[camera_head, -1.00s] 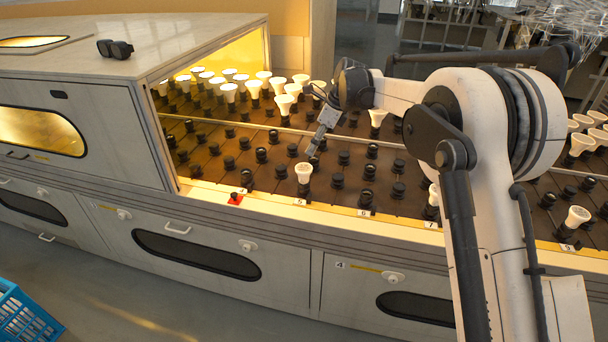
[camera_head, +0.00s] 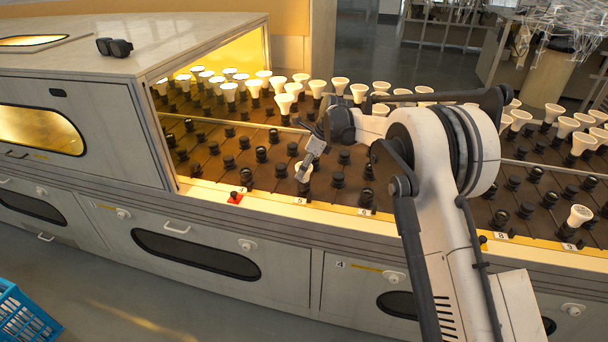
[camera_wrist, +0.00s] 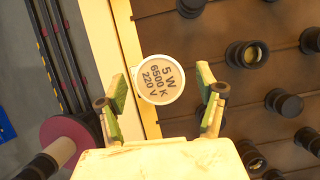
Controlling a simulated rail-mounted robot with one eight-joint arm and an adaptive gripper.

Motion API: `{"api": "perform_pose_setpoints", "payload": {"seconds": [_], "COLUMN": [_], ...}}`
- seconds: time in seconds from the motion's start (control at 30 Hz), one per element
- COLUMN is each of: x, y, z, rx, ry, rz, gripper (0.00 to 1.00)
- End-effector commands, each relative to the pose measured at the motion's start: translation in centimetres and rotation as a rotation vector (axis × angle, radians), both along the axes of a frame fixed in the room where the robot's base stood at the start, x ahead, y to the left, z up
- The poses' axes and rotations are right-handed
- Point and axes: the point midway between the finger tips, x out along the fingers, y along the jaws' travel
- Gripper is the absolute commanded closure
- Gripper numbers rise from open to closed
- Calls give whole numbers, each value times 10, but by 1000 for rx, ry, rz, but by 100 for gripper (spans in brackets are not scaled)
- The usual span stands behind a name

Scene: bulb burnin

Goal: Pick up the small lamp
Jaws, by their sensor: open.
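The small lamp (camera_wrist: 160,80) shows its round white face in the wrist view, marked 5 W, 6500 K, 220 V. It sits between the two fingers of my gripper (camera_wrist: 163,88), which are apart on its left and right with visible gaps. In the head view my gripper (camera_head: 304,172) is at the lamp (camera_head: 303,166) in the front row near label 5, and its fingers partly hide the lamp. The lamp's socket and lower body are hidden in the wrist view.
Empty black sockets (camera_head: 338,180) stand behind and right of the lamp on the brown rack. White lamps (camera_head: 284,102) fill the rear rows. A red base with a black knob (camera_head: 235,197) is at the front edge. A blue crate (camera_head: 24,318) stands on the floor.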

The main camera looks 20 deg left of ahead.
Motion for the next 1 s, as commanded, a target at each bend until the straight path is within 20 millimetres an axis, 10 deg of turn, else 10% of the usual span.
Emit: {"api": "perform_pose_setpoints", "payload": {"seconds": [0.33,0.73,1.0], "x": [-1,0,0], "y": [6,5,6], "z": [-12,-12,-11], "rx": [0,0,0], "ry": [0,0,0], "rz": [0,0,0], "gripper": [31,84,84]}}
